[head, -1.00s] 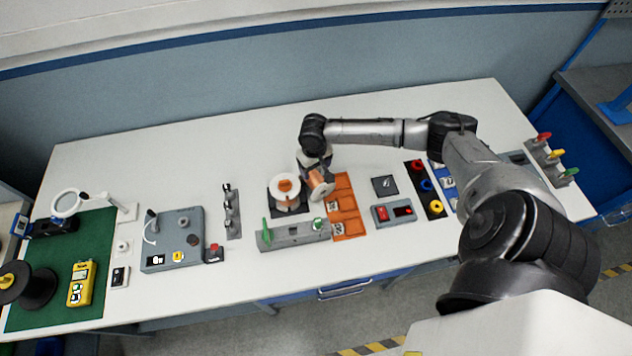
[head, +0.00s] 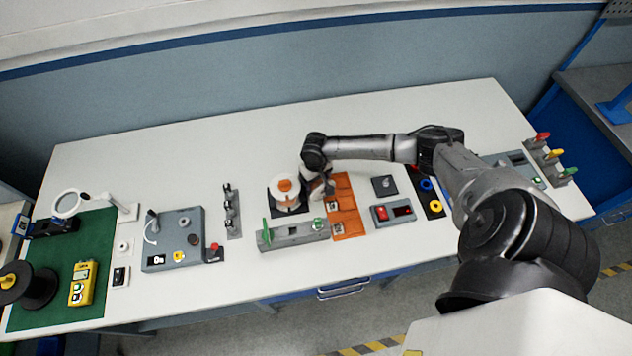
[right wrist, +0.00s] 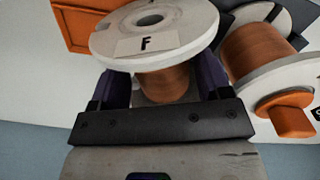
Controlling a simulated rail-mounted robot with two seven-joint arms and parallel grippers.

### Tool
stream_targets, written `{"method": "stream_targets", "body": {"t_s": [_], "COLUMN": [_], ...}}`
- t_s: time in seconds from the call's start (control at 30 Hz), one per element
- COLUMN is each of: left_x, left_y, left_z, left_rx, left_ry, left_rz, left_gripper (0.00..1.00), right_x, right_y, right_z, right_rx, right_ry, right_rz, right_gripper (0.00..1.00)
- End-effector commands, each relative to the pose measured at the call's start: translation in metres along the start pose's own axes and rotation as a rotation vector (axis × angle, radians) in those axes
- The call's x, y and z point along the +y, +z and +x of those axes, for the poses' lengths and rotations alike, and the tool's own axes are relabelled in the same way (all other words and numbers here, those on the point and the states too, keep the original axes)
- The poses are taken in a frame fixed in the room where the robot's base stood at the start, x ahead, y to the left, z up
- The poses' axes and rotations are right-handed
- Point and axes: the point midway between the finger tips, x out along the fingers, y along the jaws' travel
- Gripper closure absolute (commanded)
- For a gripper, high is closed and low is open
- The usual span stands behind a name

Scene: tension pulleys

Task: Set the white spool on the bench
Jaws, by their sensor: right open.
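A white spool (right wrist: 155,32) marked "F", wound with copper wire (right wrist: 165,84), lies between the fingers of my right gripper (right wrist: 160,76) in the right wrist view. The fingers are open, one on each side of the winding. In the head view my right gripper (head: 317,187) is low over the bench (head: 180,120) and hides most of this spool. I cannot tell whether its lower flange rests on the bench. A second copper-wound white spool (head: 284,195) with an orange knob sits on a dark base just left of it. My left gripper is not in view.
An orange tray (head: 347,217) lies close to the right of the gripper. A grey fixture with a green lever (head: 292,234) stands in front. A grey control box (head: 172,240) stands further left. The bench behind the spools is clear.

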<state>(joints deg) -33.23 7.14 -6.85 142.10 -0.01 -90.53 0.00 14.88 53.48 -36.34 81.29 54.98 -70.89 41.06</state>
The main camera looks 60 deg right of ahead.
Motion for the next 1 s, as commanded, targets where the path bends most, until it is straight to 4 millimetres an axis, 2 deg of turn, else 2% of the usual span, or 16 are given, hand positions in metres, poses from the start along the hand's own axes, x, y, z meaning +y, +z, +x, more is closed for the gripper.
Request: {"method": "stream_targets", "body": {"t_s": [0.07,0.77,1.0], "left_x": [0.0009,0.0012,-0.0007], "left_y": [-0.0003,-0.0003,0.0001], "left_z": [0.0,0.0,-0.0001], "left_rx": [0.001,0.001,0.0], "left_ry": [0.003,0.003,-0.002], "left_rz": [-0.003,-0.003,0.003], "left_gripper": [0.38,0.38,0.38], "right_x": [-0.0001,0.0,0.0], "right_y": [-0.0001,-0.0002,-0.0008], "right_z": [-0.0002,-0.0007,-0.0018], "right_rx": [0.0,0.0,0.002], "right_ry": [0.0,0.0,-0.001], "right_rz": [0.0,0.0,0.0], "right_gripper": [0.31,0.98,1.0]}}
